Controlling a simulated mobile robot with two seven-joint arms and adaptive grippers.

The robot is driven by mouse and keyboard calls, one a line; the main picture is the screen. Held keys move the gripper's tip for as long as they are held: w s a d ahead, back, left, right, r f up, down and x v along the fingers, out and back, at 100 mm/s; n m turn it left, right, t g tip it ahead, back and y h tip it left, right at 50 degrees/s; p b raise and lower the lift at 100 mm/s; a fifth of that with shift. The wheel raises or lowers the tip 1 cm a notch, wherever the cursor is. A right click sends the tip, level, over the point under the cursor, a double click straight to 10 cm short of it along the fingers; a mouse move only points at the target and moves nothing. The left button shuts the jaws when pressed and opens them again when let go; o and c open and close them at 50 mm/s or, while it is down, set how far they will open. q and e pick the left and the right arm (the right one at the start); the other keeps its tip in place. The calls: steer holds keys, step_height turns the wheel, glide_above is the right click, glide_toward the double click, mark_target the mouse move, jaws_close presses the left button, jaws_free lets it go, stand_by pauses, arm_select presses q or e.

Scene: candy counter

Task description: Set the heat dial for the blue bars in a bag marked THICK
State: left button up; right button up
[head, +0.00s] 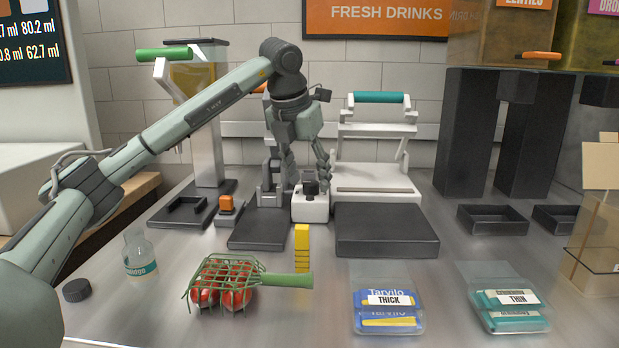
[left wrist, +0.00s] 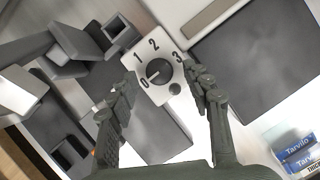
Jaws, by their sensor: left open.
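The heat dial is a black knob (left wrist: 160,73) on a small white box (head: 310,207), with the numbers 0 to 3 around it. Its pale mark appears to point toward 0. My left gripper (head: 309,179) is above the box, pointing down. In the left wrist view its open fingers (left wrist: 158,76) are on either side of the knob, with nothing held; I cannot tell whether they touch it. The blue bars lie in a clear bag (head: 388,325) with a white THICK label (head: 390,300), at the front of the counter. My right gripper is out of view.
A white sealer (head: 375,180) with a teal handle stands behind a dark plate (head: 386,230). A bag of green bars marked THIN (head: 510,318) lies at right.

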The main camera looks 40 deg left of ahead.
arm_select(q)
steer(key=shift+w+f, duration=0.2)
steer(key=shift+f, duration=0.25)
jaws_close()
steer(key=shift+a+m, duration=0.1)
steer(key=shift+m, duration=0.3)
steer(key=m+h, duration=0.1)
steer(key=m, duration=0.1)
steer(key=m+h, duration=0.1)
steer(key=m, duration=0.1)
steer(key=shift+w+a+m, duration=0.1)
steer(key=shift+a+m, duration=0.1)
steer(key=shift+m, duration=0.1)
steer(key=m+h, duration=0.1)
steer(key=m, duration=0.1)
steer(key=m+g+h, duration=0.1)
steer(key=m, duration=0.2)
steer(key=shift+a, duration=0.15)
steer(key=shift+m, duration=0.3)
jaws_free()
